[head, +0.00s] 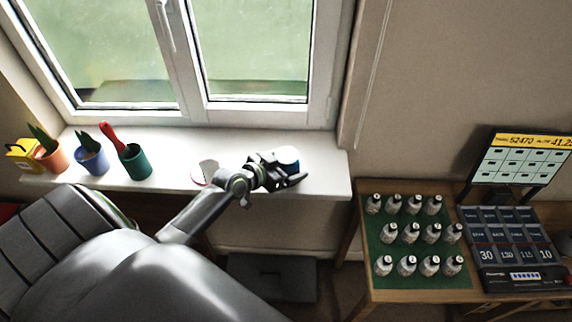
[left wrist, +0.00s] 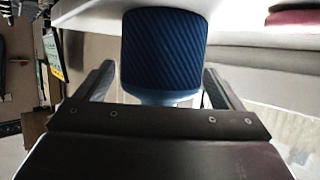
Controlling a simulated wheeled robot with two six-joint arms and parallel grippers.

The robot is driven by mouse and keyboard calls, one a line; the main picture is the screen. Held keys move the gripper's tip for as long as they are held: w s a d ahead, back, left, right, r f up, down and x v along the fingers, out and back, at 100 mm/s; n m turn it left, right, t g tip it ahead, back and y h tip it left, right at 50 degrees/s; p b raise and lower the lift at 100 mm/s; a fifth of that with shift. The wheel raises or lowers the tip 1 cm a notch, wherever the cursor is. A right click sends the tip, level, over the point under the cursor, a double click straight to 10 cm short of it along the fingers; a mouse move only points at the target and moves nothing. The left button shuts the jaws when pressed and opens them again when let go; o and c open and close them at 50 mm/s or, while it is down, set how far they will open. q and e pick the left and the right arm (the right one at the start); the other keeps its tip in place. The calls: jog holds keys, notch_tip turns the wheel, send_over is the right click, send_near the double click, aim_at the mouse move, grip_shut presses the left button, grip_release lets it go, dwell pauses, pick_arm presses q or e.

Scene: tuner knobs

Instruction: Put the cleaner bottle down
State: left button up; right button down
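A blue-and-white object, which I take for the cleaner bottle (head: 289,155), is at the right part of the white windowsill (head: 325,178) in the head view. My left gripper (head: 285,178) is right in front of it and partly hides it. In the left wrist view the bottle (left wrist: 163,50) shows a blue ribbed face between the two spread fingers of my left gripper (left wrist: 158,85). A narrow gap shows at the left finger; the right finger is very close to the bottle. Its base contact is hidden. My right gripper is out of view.
On the sill stand a yellow box (head: 22,156), an orange pot (head: 50,160), a blue pot (head: 92,162), a green pot (head: 135,163) with a red-handled tool, and a round white thing (head: 205,173). A wooden table (head: 440,187) at right bears several small bottles and a device (head: 505,235).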

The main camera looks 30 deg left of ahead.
pick_arm(q)
jog(key=shift+r, duration=0.15)
jog(key=v, duration=1.2)
dwell(0.3)
